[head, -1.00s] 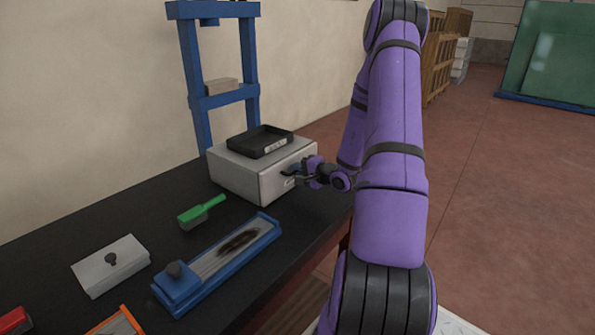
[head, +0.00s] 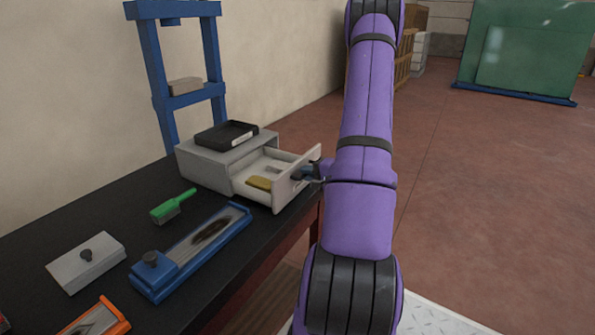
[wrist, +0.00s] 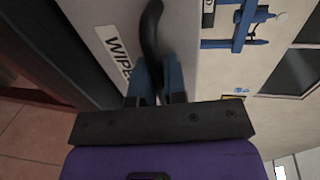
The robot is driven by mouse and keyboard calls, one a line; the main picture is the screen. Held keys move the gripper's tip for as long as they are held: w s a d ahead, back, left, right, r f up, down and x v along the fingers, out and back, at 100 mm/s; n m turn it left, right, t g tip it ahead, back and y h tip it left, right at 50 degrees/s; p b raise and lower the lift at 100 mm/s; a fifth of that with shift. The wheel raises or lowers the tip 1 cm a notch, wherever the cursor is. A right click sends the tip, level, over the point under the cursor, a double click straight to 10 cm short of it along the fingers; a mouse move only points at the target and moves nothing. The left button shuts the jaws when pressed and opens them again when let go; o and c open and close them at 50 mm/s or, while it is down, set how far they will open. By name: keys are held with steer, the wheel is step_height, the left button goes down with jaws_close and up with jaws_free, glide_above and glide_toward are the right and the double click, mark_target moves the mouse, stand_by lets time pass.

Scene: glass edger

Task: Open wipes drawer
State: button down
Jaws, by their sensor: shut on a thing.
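The wipes drawer (head: 287,185) is pulled well out of its light grey cabinet (head: 205,168) on the black bench. A yellow item (head: 258,183) and a small pale item (head: 275,168) lie inside it. In the wrist view the drawer front (wrist: 112,30) shows a label that reads "WIPE", partly cut off, and a dark curved handle (wrist: 151,30). My gripper (wrist: 156,85) is shut on this handle, its blue fingers on either side. In the head view my gripper (head: 308,174) is at the drawer front, partly hidden by my arm.
A black tray (head: 227,134) sits on the cabinet. A green-handled brush (head: 173,206), a blue fixture (head: 190,250), a white block with a knob (head: 86,262) and an orange-framed item (head: 98,318) lie on the bench. A blue frame (head: 180,70) stands behind. Open floor is at the right.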

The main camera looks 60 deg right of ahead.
steer(key=shift+s, duration=0.35)
steer(key=c, duration=1.2)
jaws_free()
steer(key=shift+s, duration=0.1)
steer(key=v, duration=1)
steer(key=shift+s, duration=0.25)
steer(key=shift+d, duration=0.15)
